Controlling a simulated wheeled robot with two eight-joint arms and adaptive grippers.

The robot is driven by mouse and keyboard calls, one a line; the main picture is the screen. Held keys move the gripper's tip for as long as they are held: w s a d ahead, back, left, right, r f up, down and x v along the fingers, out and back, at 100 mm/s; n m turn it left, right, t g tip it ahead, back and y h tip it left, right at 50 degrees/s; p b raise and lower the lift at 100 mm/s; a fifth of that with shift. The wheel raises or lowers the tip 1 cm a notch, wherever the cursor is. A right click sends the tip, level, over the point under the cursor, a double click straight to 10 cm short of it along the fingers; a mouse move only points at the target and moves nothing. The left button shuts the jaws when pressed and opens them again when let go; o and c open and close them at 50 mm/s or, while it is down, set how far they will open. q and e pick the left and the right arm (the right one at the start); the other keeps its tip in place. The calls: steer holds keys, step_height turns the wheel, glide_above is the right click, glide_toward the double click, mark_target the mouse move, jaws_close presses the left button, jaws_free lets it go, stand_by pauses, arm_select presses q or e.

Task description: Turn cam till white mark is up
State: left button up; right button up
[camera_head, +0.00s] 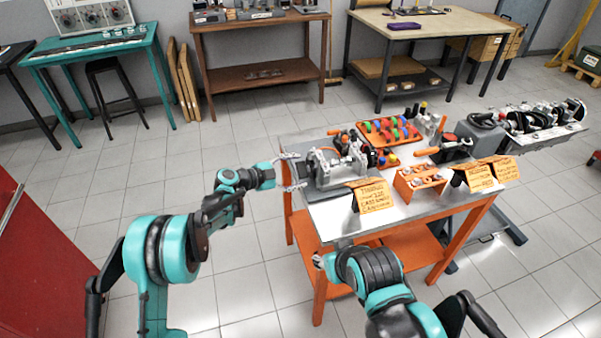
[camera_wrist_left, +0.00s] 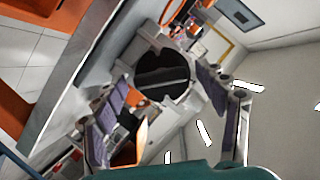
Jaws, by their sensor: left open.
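The grey cam fixture (camera_head: 345,165) stands on the left end of the metal-topped orange cart, with an orange part at its left side. My left gripper (camera_head: 291,173) is open at the fixture's left end, its fingers spread. In the left wrist view, a dark round face (camera_wrist_left: 162,77) in a grey rim shows beyond the open fingers of the left gripper (camera_wrist_left: 165,100). A paler band crosses this face; I cannot tell whether it is the white mark. My right gripper (camera_head: 320,261) is low at the cart's front edge, mostly hidden by its own arm.
The cart (camera_head: 350,222) also holds an orange tray (camera_head: 388,131) of coloured pieces, an orange box (camera_head: 420,180) and yellow signs (camera_head: 373,195). A crankshaft (camera_head: 545,115) lies on a stand at the right. Floor left of the cart is clear.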

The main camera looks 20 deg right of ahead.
arm_select(q)
steer(key=shift+x, duration=1)
steer(key=shift+r, duration=0.1)
steer(key=c, duration=1.2)
steer(key=shift+o, duration=0.2)
steer(key=n+g, duration=0.1)
steer(key=n, duration=0.1)
steer(key=shift+r+n+g+p, duration=0.1)
steer(key=shift+n+g+p, duration=0.3)
steer(key=shift+n+g, duration=0.8)
steer(key=shift+n, duration=0.4)
